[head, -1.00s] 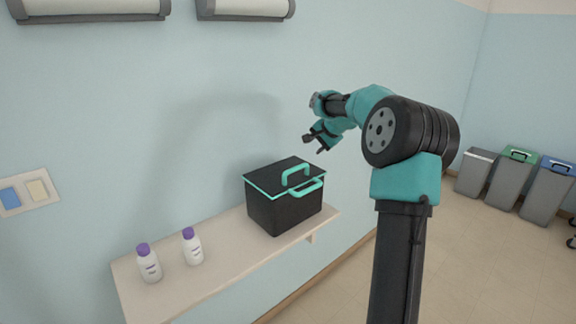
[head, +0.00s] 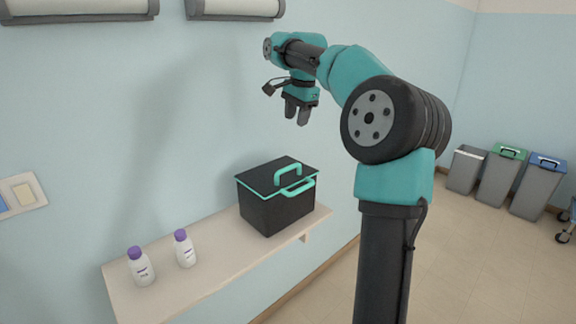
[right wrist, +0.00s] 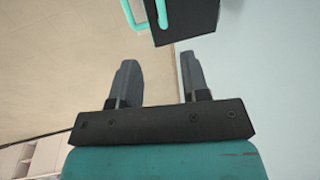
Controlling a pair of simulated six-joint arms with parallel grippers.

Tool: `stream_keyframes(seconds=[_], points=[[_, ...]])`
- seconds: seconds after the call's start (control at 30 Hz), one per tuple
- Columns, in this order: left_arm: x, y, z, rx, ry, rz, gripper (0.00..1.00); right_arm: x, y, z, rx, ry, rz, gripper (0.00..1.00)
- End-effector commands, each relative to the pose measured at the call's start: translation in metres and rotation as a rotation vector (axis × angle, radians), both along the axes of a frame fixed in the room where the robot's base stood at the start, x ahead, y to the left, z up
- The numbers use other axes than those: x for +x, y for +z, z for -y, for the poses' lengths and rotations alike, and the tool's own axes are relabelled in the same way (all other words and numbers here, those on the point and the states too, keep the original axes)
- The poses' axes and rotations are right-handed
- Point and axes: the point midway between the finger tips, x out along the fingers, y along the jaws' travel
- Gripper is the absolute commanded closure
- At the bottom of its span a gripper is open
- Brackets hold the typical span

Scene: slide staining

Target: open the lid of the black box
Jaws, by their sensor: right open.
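The black box (head: 277,212) stands upright on a wall shelf in the head view. Its lid (head: 262,177) is shut, with a teal rim, a teal handle (head: 288,171) on top and another teal handle (head: 298,187) on the front. My right gripper (head: 297,115) hangs above the box, fingers down, open and empty, clear of the lid. In the right wrist view the two fingers (right wrist: 158,80) are spread apart, and part of the box (right wrist: 188,18) with teal handles shows at the top edge. My left gripper is not in view.
The pale shelf (head: 215,262) also holds two white bottles with purple caps, one (head: 141,267) at left and one (head: 185,249) nearer the box. The wall is close behind. Several grey bins (head: 502,178) stand on the floor far right.

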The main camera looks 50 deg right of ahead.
Motion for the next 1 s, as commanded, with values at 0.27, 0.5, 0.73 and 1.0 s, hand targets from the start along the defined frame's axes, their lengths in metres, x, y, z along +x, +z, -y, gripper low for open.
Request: stream_keyframes(seconds=[0.27, 0.5, 0.73, 1.0], points=[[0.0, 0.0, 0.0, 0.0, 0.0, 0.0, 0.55, 0.004, -0.023, 0.001, 0.002, 0.001, -0.003, 0.58], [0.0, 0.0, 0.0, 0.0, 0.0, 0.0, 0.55, 0.011, -0.061, 0.001, 0.003, 0.003, -0.003, 0.58], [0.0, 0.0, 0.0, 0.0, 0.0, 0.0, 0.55, 0.019, -0.1, 0.003, 0.003, 0.002, -0.002, 0.58], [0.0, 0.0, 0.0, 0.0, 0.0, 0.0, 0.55, 0.028, -0.144, 0.004, 0.003, 0.003, -0.001, 0.58]])
